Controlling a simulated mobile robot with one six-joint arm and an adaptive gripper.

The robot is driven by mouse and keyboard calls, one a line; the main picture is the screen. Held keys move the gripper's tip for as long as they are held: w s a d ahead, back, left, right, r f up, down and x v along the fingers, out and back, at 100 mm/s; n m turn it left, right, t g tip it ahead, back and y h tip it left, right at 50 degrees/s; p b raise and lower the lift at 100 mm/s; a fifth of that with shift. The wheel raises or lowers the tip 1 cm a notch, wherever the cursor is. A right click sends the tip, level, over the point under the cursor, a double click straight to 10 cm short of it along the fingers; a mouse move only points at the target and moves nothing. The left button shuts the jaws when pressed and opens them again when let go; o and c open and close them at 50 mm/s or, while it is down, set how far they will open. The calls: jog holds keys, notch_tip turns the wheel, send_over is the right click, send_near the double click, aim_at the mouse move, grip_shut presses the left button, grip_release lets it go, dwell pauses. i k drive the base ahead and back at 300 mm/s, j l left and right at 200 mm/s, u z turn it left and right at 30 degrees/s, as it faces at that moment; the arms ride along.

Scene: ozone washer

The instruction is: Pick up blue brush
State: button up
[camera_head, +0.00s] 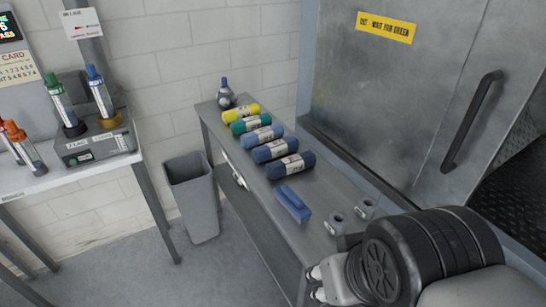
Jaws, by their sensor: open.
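A blue brush (292,204) lies on the grey metal bench near its front part, right of the row of rolled cloths. It looks like a block with a raised handle; its bristles are not visible. My gripper (315,283) shows at the bottom of the head view, below the brush in the picture and apart from it. Its jaws are open and small in view, with nothing seen between them. My arm's dark wrist covers the bench's near right end.
Several rolled cloths (276,149) line the bench (333,190) behind the brush. Two small grey holders (335,223) stand right of it, near my arm. A blue-topped bottle (226,94) is at the far end. A grey bin (193,197) stands left; a metal door (400,110) rises behind.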

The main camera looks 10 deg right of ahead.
aim_at(291, 202)
jog(key=z, duration=2)
jog(key=u, duration=1.95)
jog(key=i+j, duration=0.95)
